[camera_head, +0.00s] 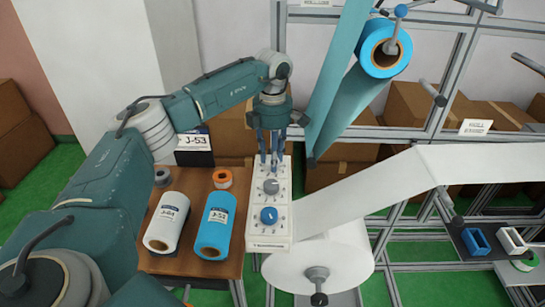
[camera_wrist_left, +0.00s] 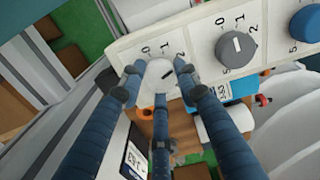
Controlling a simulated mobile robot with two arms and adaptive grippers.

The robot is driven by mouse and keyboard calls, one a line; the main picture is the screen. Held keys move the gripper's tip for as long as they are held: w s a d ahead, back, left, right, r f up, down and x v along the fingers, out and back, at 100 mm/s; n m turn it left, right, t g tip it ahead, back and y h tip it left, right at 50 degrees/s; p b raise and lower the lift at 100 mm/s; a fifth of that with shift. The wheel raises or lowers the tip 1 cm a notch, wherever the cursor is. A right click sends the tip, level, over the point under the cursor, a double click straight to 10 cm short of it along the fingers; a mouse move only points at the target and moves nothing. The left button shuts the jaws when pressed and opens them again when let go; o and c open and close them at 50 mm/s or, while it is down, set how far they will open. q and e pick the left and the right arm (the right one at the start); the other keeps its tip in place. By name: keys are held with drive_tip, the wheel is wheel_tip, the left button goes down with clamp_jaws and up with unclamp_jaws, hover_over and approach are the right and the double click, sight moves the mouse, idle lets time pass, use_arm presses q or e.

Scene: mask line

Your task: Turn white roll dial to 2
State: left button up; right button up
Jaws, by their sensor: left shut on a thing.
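The white control panel (camera_head: 283,228) stands at the table's right edge, with a white, a grey and a blue dial in a row. My left gripper (camera_head: 270,158) reaches down onto its far end and hides the white dial in the head view. In the left wrist view, the fingers of my left gripper (camera_wrist_left: 158,82) are shut around the white dial (camera_wrist_left: 153,74). The dial's dark mark slants up and right, roughly toward the printed 2; its exact setting is hard to tell. The digits 0, 1 and 2 show above it. My right gripper is out of view.
The grey dial (camera_head: 271,186) and blue dial (camera_head: 268,215) sit nearer on the panel. A white roll (camera_head: 168,222) and a blue roll (camera_head: 215,225) lie on the wooden table. A large white roll (camera_head: 335,258) and a hanging blue roll (camera_head: 378,48) flank the panel's right.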

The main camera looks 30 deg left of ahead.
use_arm(q)
drive_tip(key=shift+r, duration=0.15)
drive_tip(key=o, duration=1.1)
drive_tip(key=shift+o, duration=0.2)
wheel_tip(320, 180, up, 12)
drive_tip(key=shift+r, duration=0.1)
